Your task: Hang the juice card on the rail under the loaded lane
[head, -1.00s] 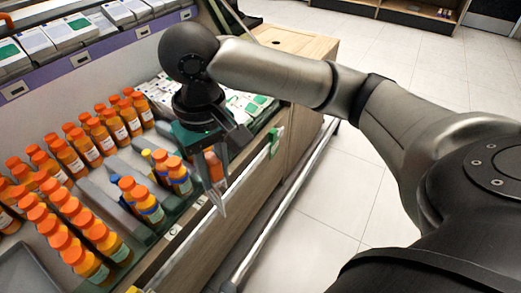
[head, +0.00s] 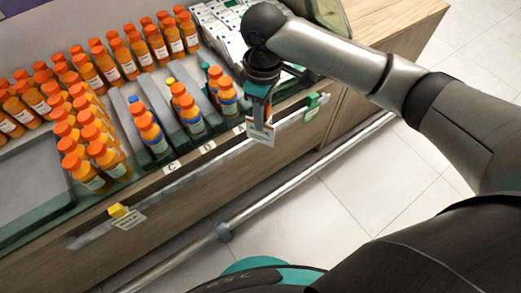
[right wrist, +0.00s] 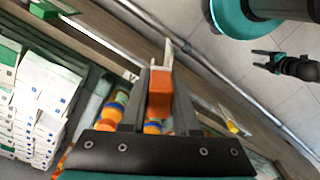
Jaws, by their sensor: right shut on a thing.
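My right gripper (head: 263,110) is shut on the juice card (head: 261,133), a white tag with dark print and an orange block at its top. In the right wrist view the orange block (right wrist: 160,95) sits between the fingers, and the white card shows edge-on beyond it. The card hangs just in front of the metal rail (head: 190,174), near label A; I cannot tell if it touches. Lanes marked C, D and A each have orange juice bottles (head: 188,112) near the front. A dark gripper, probably my left (right wrist: 268,62), shows small in the right wrist view.
A yellow-clipped card (head: 126,216) hangs on the rail at left, and a green clip (head: 313,106) sits at right. White cartons (head: 222,28) fill the shelf behind the gripper. A lower metal bar (head: 275,202) runs along the counter. The floor in front is clear.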

